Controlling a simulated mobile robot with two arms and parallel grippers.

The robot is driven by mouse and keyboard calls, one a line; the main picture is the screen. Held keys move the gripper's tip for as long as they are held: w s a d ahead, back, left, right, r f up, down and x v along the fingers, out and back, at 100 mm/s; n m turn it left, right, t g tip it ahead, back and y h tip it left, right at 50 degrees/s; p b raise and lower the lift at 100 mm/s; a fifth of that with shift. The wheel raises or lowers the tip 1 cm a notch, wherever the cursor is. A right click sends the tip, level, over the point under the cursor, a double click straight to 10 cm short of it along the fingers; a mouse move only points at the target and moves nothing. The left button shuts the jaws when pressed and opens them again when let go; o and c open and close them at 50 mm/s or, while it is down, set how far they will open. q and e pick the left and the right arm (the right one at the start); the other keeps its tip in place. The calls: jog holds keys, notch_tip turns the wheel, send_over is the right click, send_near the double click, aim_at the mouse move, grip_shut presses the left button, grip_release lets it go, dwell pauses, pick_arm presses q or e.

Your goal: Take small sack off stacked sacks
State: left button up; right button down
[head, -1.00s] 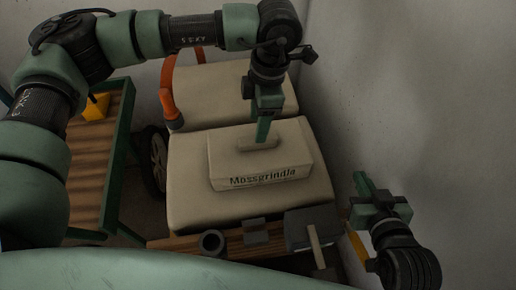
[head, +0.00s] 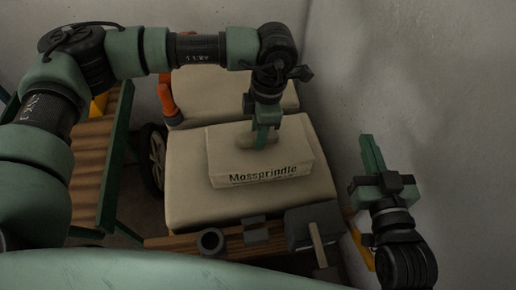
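The small sack (head: 228,160) is pale, box-shaped and printed with dark lettering on its front. It is over the upper face of the front large cream sack (head: 190,205); whether it touches that sack I cannot tell. My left gripper (head: 264,138) points down at the small sack's top, its fingers closed around the raised tab there. The fingers hide part of the tab. My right gripper (head: 372,150) is away to the right, by the wall, holding nothing visible; its fingers overlap from this angle. Another large sack (head: 200,85) lies behind.
A slatted bench with a green frame (head: 90,180) stands at the left, beside a wheel (head: 153,158). An orange handle part (head: 167,100) rises by the sacks. A wooden ledge (head: 175,243) with a dark cup-like ring (head: 211,241) is in front. The wall (head: 440,110) closes off the right.

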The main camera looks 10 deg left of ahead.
pick_arm(q)
grip_shut()
dwell(1.0)
jog(key=shift+w+r, duration=0.15)
